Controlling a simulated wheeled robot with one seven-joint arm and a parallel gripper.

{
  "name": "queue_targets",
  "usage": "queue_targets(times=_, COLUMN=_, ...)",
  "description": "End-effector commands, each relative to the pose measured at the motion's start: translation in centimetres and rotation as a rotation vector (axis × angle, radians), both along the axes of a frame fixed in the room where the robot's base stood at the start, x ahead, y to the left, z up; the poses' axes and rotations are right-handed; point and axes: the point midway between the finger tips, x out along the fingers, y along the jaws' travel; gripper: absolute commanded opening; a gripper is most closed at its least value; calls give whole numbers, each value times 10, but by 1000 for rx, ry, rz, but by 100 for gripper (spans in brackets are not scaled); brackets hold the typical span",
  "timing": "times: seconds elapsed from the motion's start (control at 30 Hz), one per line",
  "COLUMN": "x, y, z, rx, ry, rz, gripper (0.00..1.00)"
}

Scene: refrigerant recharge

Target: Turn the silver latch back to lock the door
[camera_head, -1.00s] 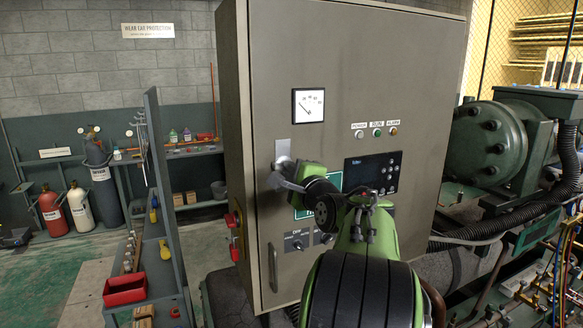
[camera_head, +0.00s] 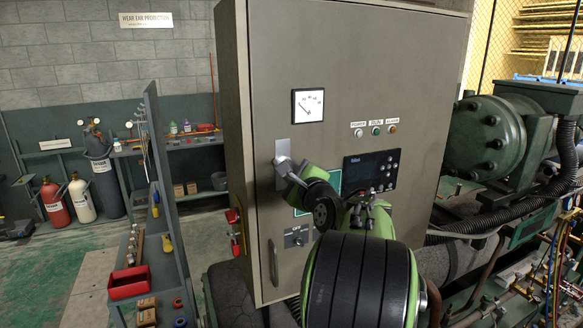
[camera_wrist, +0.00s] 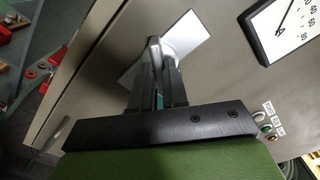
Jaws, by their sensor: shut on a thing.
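The grey cabinet door (camera_head: 400,70) stands flat in its frame, apparently closed. The silver latch (camera_head: 283,163) sits on a pale plate at the door's left side, below the gauge. My gripper (camera_head: 287,168) is at the latch, with my green arm reaching up from the lower right. In the wrist view the gripper's dark fingers (camera_wrist: 158,85) are closed around the latch handle (camera_wrist: 154,52), whose silver end shows beyond them. The pale latch plate (camera_wrist: 190,38) lies behind it and looks tilted in this view. The fingers hide part of the handle.
A dial gauge (camera_head: 308,105) and a dark display panel (camera_head: 371,171) are on the door. A red switch (camera_head: 234,232) is on the cabinet's left side. A shelf unit with a red bin (camera_head: 128,283) stands left. Green machinery (camera_head: 487,135) stands right.

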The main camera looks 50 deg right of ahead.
Motion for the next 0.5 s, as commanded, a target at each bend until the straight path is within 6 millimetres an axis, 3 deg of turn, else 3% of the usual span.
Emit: queue_targets(times=0.5, x=1, y=1, z=0, rx=177, ry=-100, rz=3, gripper=0)
